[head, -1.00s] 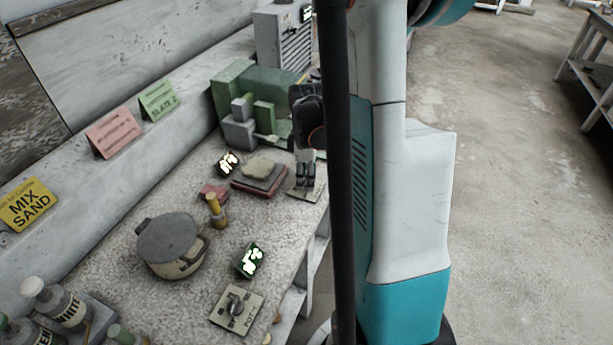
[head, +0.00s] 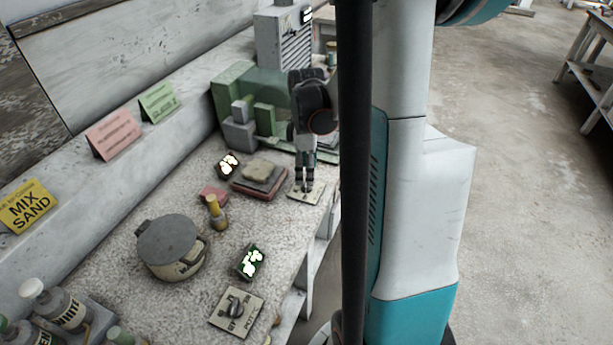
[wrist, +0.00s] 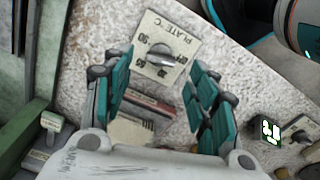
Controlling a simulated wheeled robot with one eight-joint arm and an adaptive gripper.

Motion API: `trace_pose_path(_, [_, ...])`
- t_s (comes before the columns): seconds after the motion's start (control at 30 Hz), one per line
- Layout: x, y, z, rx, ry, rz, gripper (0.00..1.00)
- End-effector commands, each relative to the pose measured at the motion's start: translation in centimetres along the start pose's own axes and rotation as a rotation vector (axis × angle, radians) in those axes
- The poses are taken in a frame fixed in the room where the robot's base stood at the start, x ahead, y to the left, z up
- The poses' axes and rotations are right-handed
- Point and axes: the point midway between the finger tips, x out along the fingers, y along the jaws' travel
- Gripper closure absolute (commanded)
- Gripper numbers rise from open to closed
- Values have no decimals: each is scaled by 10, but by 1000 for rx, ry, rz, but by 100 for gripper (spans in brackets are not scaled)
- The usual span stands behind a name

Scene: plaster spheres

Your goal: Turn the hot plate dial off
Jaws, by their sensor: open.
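The hot plate dial (wrist: 160,57) is a grey knob on a pale square panel marked "PLATE °C", with numbers and OFF around it. In the wrist view it lies between the two teal fingers of my gripper (wrist: 159,73), which are apart and empty. I cannot tell which mark the knob points to. In the head view my gripper (head: 303,188) points down over the panel (head: 317,190) at the bench's right edge and hides the knob. Whether the fingers touch the knob is unclear. The hot plate (head: 250,187), reddish with a grey top, sits left of the panel with a pale lump on it.
A second dial panel marked "POT" (head: 250,318) lies nearer, by a lidded pot (head: 165,262) and a small green display (head: 250,262). A green machine (head: 240,85) stands behind my gripper.

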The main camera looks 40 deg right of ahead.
Motion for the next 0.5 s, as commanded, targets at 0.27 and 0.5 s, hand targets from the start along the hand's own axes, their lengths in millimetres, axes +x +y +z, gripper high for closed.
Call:
trace_pose_path(0.27, [-54, -1, 0, 0, 0, 0, 47])
trace_pose_path(0.5, [-77, 0, 0, 0, 0, 0, 47])
